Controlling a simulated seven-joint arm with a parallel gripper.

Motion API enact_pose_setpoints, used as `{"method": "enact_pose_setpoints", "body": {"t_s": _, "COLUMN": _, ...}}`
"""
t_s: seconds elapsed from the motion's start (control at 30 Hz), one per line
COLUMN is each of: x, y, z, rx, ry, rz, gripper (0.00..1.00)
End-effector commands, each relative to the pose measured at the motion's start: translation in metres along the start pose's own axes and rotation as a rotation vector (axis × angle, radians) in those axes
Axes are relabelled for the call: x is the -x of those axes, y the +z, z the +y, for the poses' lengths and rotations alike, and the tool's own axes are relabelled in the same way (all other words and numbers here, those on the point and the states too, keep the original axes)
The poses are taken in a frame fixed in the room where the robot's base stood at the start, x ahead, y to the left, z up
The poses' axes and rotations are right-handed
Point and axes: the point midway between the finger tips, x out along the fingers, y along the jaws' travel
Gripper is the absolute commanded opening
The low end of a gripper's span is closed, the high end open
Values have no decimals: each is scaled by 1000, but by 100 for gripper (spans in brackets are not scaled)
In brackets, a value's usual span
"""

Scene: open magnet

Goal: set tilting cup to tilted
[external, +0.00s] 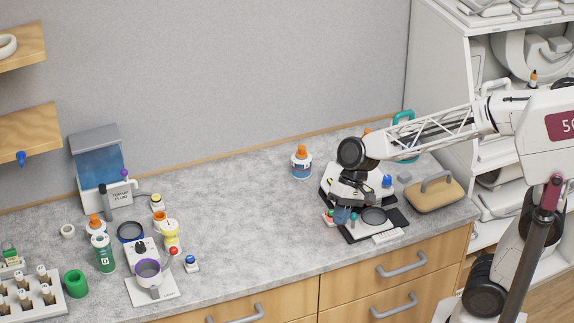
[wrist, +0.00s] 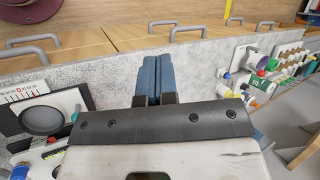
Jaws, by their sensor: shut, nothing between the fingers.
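The likely tilting cup is a grey cup with a purple rim (external: 148,273), set on a white stand with a dark knob at the front left of the counter. Its exact tilt is hard to judge. It also shows small at the right of the wrist view (wrist: 256,60). My gripper (external: 342,215) is at the right part of the counter, far from that cup, beside a black device with a round dish (external: 374,216). In the wrist view its blue fingers (wrist: 153,78) are together with nothing between them.
Near the cup stand a green bottle (external: 103,254), a green cup (external: 76,283), a rack of vials (external: 32,296) and several small bottles. A tan case (external: 427,194) lies right of my gripper. The middle of the counter (external: 245,225) is clear. Drawer handles (external: 401,265) stick out in front.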

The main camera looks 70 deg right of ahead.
Motion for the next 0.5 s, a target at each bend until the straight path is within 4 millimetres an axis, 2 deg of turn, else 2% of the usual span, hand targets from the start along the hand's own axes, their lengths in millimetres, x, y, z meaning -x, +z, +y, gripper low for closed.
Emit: {"method": "enact_pose_setpoints", "body": {"t_s": 0.5, "x": -36, "y": -71, "z": -63, "rx": -275, "ry": -218, "rz": -140, "gripper": 0}}
